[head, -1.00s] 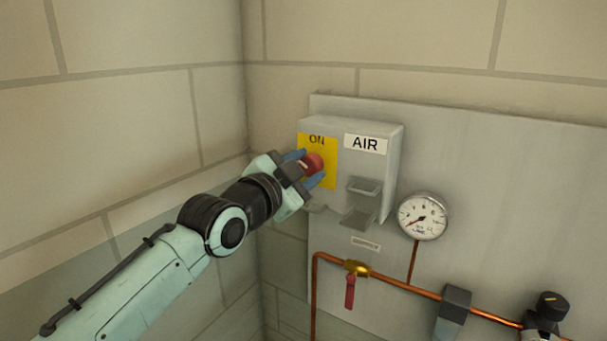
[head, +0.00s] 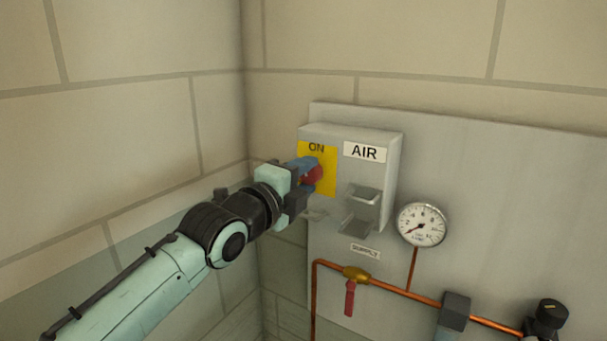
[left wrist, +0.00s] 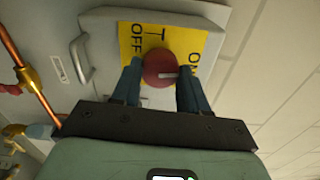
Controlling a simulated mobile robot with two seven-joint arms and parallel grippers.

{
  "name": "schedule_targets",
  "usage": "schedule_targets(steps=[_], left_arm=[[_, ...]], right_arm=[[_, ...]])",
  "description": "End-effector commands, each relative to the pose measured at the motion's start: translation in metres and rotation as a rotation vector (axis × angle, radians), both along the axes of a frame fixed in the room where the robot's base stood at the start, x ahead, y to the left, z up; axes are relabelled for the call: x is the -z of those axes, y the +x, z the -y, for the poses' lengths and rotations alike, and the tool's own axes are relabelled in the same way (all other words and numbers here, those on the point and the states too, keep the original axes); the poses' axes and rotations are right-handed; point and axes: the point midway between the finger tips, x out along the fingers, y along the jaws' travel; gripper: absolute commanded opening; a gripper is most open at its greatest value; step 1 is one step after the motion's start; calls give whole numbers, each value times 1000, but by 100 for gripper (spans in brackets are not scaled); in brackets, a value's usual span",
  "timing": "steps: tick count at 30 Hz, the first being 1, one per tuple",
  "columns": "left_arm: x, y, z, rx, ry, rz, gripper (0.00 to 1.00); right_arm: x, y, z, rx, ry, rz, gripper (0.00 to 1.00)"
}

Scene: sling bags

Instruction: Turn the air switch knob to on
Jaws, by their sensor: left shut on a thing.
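The red round air switch knob (head: 313,175) sits on a yellow plate (head: 330,180) on the grey box (head: 371,178) marked AIR. In the left wrist view the knob (left wrist: 160,68) has a pale pointer mark. The mark points right, towards the ON lettering; the OFF lettering is at upper left. My left gripper (head: 311,174) is shut on the knob, with blue fingers on either side of it. The left gripper (left wrist: 159,85) also shows in the wrist view. In the head view the fingers hide part of the knob. My right gripper is in neither view.
The box is on a grey wall panel (head: 500,190) near a wall corner. To the right are a pressure gauge (head: 422,224) and copper pipe (head: 400,290) with a red-handled valve (head: 350,297). A handle-like bracket (head: 362,208) sticks out beside the knob.

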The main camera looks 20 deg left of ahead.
Motion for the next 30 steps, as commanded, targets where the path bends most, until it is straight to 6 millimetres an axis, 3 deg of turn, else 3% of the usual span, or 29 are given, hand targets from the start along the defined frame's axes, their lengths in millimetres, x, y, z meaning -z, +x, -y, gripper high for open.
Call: schedule_targets(steps=[9, 26, 27, 29, 30], left_arm=[[-1, 0, 0, -1, 132, 22, 13], [0, 0, 0, -1, 165, 25, 13], [0, 0, 0, -1, 165, 25, 47], [0, 0, 0, -1, 164, 25, 66], [0, 0, 0, -1, 164, 25, 69]], right_arm=[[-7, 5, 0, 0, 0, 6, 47], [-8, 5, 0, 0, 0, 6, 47], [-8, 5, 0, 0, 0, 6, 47], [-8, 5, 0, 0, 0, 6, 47], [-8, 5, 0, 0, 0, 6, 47]])
